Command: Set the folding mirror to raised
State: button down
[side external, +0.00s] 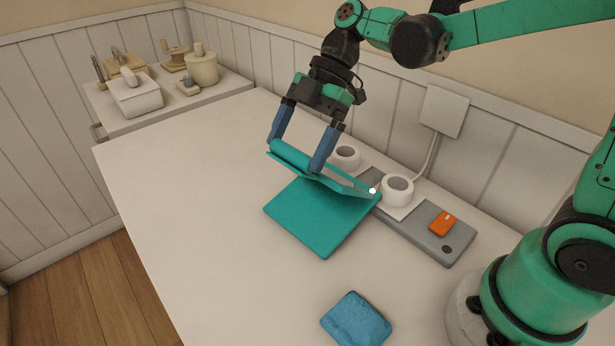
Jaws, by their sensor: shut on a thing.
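The teal folding mirror (320,218) sits on the white table in the middle of the side external view. Its flat square base lies on the table. Its upper panel (345,184) is tilted up from the base at a shallow angle, hinged toward the right near a small white dot. My gripper (301,152) points down over the panel's left end, its two blue fingers shut on a rounded teal bar at the panel's edge. The mirror's reflecting face cannot be made out.
A folded blue cloth (356,319) lies in front. A white wall box (444,110) hangs behind. A side counter (227,86) holds several containers. The table's left part is clear.

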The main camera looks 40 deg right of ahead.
grip_release()
jog(key=shift+v, duration=2.85)
jog(key=shift+c, duration=0.2)
